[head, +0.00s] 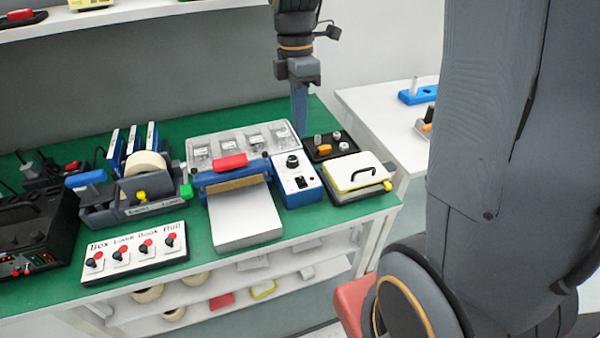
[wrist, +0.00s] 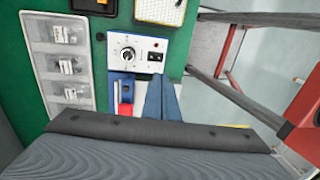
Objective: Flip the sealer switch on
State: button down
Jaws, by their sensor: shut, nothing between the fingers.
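The sealer (head: 240,220) has a red handle (head: 230,161) and a pale flat plate on the green bench. Its white-topped blue control box (head: 284,178) stands at its right, with a round knob (head: 292,161) and a small black switch (head: 302,183). In the wrist view the switch (wrist: 155,57) lies right of the knob (wrist: 128,53); which way it is set is too small to tell. My gripper (head: 300,133) is shut and empty, pointing down above the back of the control box. In the wrist view its blue fingertips (wrist: 161,78) show just below the switch, apparently apart from it.
A clear-lidded parts tray (head: 240,143) stands behind the sealer. A yellow-edged white box with a black handle (head: 357,172) and a dark tray (head: 325,146) stand close on the right. A tape dispenser (head: 140,195) and labelled switch panel (head: 135,255) are on the left.

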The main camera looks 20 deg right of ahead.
aim_at(303, 182)
jog(key=shift+d+f, duration=0.1)
jog(key=f, duration=0.4)
jog(key=s+f+p, duration=0.1)
jog(key=f, duration=0.4)
jog(key=f+p, duration=0.1)
jog(key=f, duration=0.3)
jog(key=shift+s+f, duration=0.35)
jog(key=shift+s, duration=0.05)
jog(key=shift+s+f, duration=0.2)
jog(key=shift+f, duration=0.1)
jog(key=shift+w+p, duration=0.2)
jog(key=shift+p, duration=0.1)
jog(key=shift+w+r, duration=0.15)
jog(key=shift+w, duration=0.7)
jog(key=shift+s, duration=0.1)
